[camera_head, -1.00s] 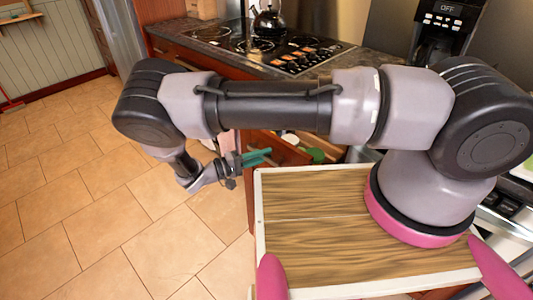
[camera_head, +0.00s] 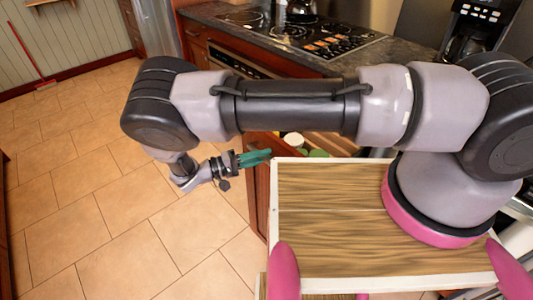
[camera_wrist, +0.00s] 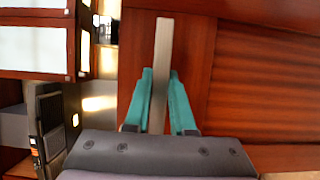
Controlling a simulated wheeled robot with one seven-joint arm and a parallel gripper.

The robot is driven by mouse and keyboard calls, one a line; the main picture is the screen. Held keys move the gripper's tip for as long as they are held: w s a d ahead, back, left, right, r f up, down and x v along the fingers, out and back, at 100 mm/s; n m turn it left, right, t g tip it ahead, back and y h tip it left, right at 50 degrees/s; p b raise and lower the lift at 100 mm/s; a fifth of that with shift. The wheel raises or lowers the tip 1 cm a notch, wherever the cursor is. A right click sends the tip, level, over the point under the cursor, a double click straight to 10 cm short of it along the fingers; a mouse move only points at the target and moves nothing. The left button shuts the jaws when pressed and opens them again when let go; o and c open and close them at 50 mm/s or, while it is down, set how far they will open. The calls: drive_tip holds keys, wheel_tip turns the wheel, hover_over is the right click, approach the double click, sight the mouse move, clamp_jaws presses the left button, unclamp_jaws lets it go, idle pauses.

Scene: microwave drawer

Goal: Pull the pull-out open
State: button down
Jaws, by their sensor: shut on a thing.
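The pull-out is a reddish-brown wooden unit whose front (camera_head: 262,190) stands out from the cabinets in the head view. Behind the front, its inside partly shows, with a white item (camera_head: 293,139) and a green one (camera_head: 318,153). In the wrist view the wooden front (camera_wrist: 200,45) carries a long pale metal bar handle (camera_wrist: 163,45). My gripper (camera_head: 262,157) has teal fingers and is at the front's outer side. In the wrist view the fingers (camera_wrist: 160,85) are on both sides of the handle, shut on it. My arm hides part of the pull-out.
A dark counter with a black cooktop (camera_head: 300,32) lies behind my arm. A coffee maker (camera_head: 468,35) stands at the top right.

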drive_tip(key=shift+s+a, duration=0.35)
drive_tip(key=c, duration=0.8)
unclamp_jaws()
drive_tip(key=shift+o, duration=0.2)
drive_tip(key=v, duration=1)
drive_tip(key=shift+a, duration=0.35)
drive_tip(key=shift+s, duration=0.15)
